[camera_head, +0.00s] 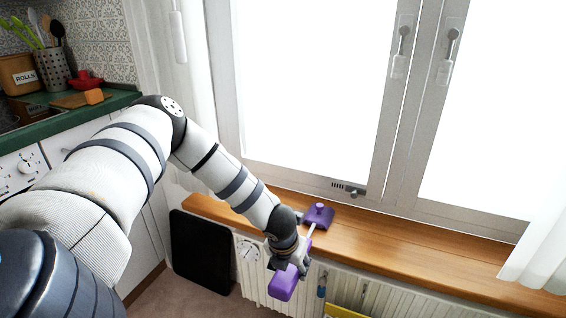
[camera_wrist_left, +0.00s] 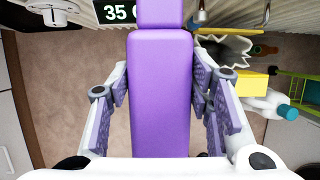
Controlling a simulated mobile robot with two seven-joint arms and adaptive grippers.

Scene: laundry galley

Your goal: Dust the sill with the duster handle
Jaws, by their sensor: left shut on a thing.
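The purple duster has its flat head (camera_head: 318,215) at the wooden sill (camera_head: 420,245), near the sill's left part under the window. A thin pale shaft runs from the head down toward my left gripper (camera_head: 294,262). The thick purple handle (camera_head: 284,284) sticks out below the gripper, in front of the sill's edge. In the left wrist view the handle (camera_wrist_left: 160,95) lies between the finger pads, and the gripper is shut on it. Whether the head presses on the sill is not clear. My right gripper is not in view.
A radiator (camera_head: 385,297) hangs below the sill and a black panel (camera_head: 200,252) stands left. The sill is bare to the right, up to a white curtain (camera_head: 545,255). The left wrist view shows a yellow box (camera_wrist_left: 253,84) and a white bottle (camera_wrist_left: 262,104) below.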

